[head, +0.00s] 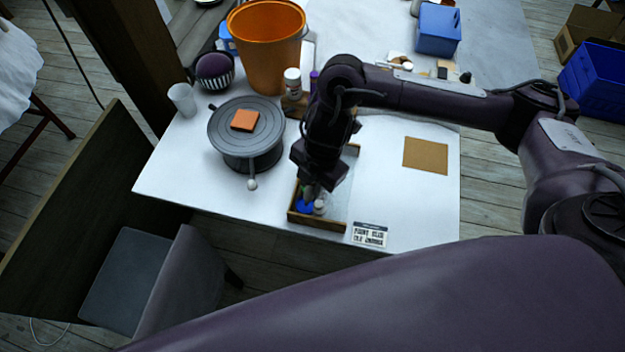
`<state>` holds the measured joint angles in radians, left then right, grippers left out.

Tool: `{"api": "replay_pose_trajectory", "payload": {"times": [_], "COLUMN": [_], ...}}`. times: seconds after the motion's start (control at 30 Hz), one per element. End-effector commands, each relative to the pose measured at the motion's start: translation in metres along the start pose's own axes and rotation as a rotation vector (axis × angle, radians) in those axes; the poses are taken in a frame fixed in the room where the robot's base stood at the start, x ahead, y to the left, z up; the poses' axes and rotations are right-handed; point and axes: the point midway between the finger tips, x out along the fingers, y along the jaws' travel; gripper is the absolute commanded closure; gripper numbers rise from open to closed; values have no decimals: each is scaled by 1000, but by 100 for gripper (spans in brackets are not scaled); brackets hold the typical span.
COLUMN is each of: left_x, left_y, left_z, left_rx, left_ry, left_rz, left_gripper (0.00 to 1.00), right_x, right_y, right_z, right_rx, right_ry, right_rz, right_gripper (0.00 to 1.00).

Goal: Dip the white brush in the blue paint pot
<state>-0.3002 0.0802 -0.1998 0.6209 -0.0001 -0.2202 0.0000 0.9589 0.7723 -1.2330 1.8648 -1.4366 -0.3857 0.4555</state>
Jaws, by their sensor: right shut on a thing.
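The blue paint pot (304,205) stands in the front left corner of a shallow wooden tray (318,224) near the table's front edge. My right gripper (311,190) points down just above the pot, shut on a thin thing that looks like a brush. The gripper mostly hides it, so I cannot make out its colour or whether its tip touches the paint. A small white pot (320,207) sits right beside the blue one. My left gripper is not in view.
A grey turntable (222,125) with an orange tile (245,120) stands left of the tray. A printed card (369,235) lies right of the tray. The table's right side is mostly clear around a brown square (425,156).

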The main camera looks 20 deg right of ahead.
Motion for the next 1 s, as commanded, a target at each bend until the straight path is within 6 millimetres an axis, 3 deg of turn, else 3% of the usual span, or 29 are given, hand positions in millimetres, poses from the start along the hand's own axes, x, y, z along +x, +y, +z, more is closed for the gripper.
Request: {"api": "replay_pose_trajectory", "payload": {"times": [0.03,0.47,1.0], "left_x": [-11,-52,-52], "left_y": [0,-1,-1], "left_z": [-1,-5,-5], "left_rx": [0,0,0], "left_ry": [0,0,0], "left_rz": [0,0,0], "left_gripper": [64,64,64], "right_x": [-11,-52,-52], "right_y": [1,5,5], "right_z": [-1,-6,-6], "right_rx": [0,0,0], "right_ry": [0,0,0], "right_rz": [0,-1,0], "right_gripper": [100,100,100]}}
